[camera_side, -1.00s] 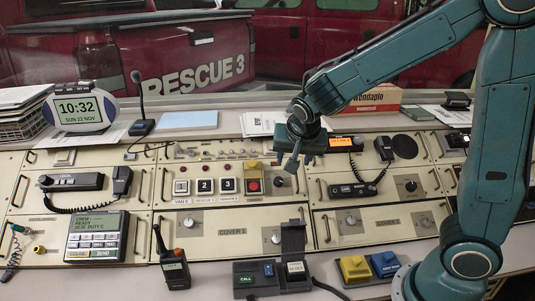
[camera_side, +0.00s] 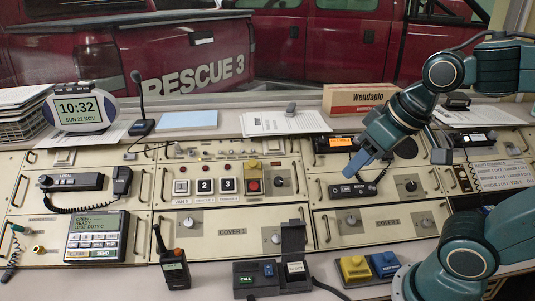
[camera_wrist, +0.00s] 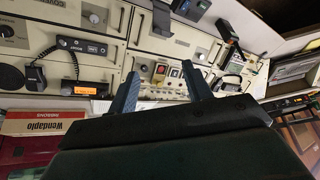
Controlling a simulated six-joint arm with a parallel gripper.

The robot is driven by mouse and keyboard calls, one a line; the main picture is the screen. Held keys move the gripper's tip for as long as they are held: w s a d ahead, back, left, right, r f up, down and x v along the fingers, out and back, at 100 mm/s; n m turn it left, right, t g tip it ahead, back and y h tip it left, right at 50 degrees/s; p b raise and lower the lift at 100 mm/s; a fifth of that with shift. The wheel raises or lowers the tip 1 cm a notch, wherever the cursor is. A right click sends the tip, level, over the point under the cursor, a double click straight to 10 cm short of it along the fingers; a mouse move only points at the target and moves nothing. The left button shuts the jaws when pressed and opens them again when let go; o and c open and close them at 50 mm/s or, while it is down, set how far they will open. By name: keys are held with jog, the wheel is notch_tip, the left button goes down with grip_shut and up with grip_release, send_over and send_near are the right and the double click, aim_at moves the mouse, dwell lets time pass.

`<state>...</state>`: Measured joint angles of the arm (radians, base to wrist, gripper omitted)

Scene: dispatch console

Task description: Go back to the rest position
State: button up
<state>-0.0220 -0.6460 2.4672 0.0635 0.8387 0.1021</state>
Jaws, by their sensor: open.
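My gripper (camera_side: 400,158) hangs over the right part of the console in the side view, with one blue finger on the left and the other on the right. Its fingers are spread apart and nothing shows between them. In the wrist view my gripper (camera_wrist: 160,70) also shows two separated fingers, with console panels beyond. My arm is bent, with its elbow at the upper right of the side view. Part of the console behind my gripper is hidden.
A radio with an orange display (camera_side: 335,143) and a Wendaplo box (camera_side: 360,97) stand near the arm. A walkie-talkie (camera_side: 175,270), a call box (camera_side: 257,279) and a yellow button (camera_side: 354,267) are at the front. The panel labelled COVER 1 (camera_side: 232,233) is clear.

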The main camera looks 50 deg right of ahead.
jog(key=shift+s+a+n, duration=0.2)
jog(key=shift+s+n, duration=0.2)
jog(key=shift+s, duration=0.3)
jog(key=shift+s+a+n, duration=0.2)
jog(key=shift+s+n, duration=0.2)
jog(key=shift+s, duration=0.25)
